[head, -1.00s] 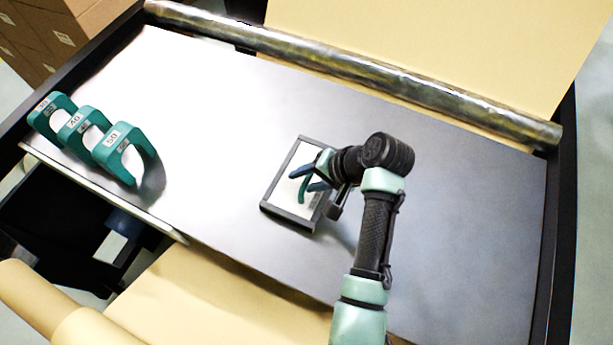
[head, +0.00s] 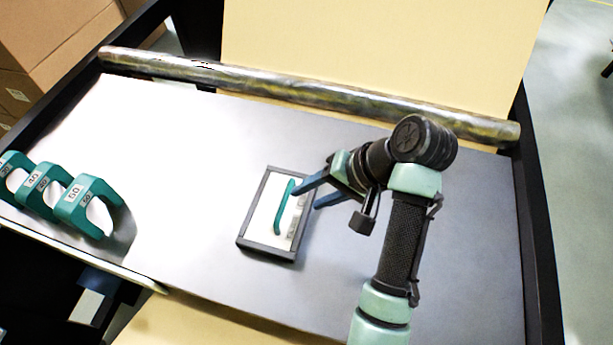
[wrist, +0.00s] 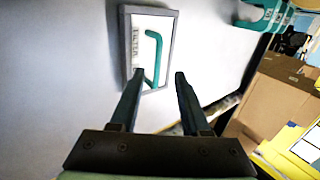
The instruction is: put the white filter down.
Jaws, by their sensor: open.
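The white filter (head: 265,213) is a flat white panel in a dark grey frame with a teal handle (head: 283,207) standing on it. It lies flat on the grey metal table. In the wrist view the filter (wrist: 146,75) is ahead of the fingers, at the upper left, with its handle and a printed label showing. My gripper (head: 306,196) is open and empty. Its two blue fingers are at the right side of the filter, apart from the handle. In the wrist view the gripper (wrist: 160,75) has a wide gap between its fingertips.
Several teal numbered clamp-shaped pieces (head: 88,205) stand at the table's left edge. A shiny metal bar (head: 300,92) runs along the back edge, with kraft paper (head: 380,50) behind it. The metal table (head: 190,140) is clear around the filter.

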